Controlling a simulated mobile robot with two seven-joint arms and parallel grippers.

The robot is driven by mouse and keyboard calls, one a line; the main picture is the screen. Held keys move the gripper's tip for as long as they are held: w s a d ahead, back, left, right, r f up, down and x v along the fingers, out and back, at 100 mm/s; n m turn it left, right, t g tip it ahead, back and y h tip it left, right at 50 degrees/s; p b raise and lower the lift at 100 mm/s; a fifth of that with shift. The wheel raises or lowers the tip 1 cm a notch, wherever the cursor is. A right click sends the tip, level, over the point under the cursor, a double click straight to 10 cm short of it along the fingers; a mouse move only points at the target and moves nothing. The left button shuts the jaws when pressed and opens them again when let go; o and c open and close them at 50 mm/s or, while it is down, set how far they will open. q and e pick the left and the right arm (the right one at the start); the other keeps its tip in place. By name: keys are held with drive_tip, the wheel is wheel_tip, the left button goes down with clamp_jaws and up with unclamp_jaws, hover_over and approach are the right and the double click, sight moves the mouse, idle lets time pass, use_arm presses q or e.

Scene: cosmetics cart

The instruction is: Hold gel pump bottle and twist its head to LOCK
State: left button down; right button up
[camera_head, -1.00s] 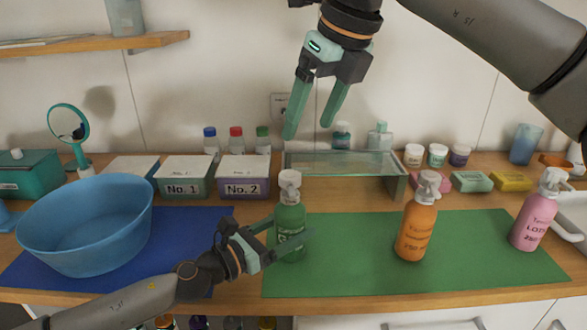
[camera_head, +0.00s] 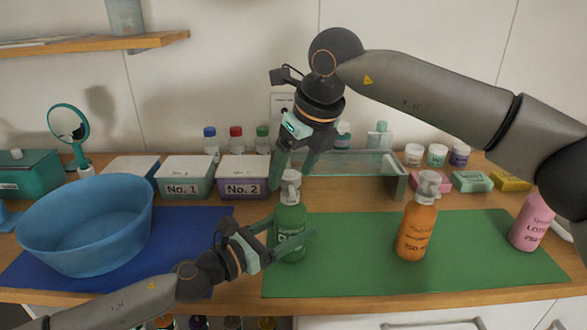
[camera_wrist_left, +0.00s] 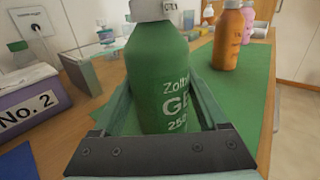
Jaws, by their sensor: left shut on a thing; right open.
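The green gel pump bottle (camera_head: 290,225) stands upright on the green mat (camera_head: 350,270), near its left end, with a white pump head (camera_head: 290,186) on top. My left gripper (camera_head: 285,238) is shut on the bottle's body from the left. The left wrist view shows the green bottle (camera_wrist_left: 170,80) between both fingers, its head cut off at the top edge. My right gripper (camera_head: 293,172) is open just above the bottle, its fingers pointing down around the pump head. I cannot tell whether they touch it.
An orange pump bottle (camera_head: 416,225) and a pink lotion bottle (camera_head: 531,225) stand on the mat to the right. A blue basin (camera_head: 85,225) is at left. Behind are a glass shelf (camera_head: 345,165) and the No. 1 (camera_head: 184,178) and No. 2 (camera_head: 243,178) boxes.

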drive_tip(key=shift+c, duration=0.2)
clamp_jaws()
idle(0.4)
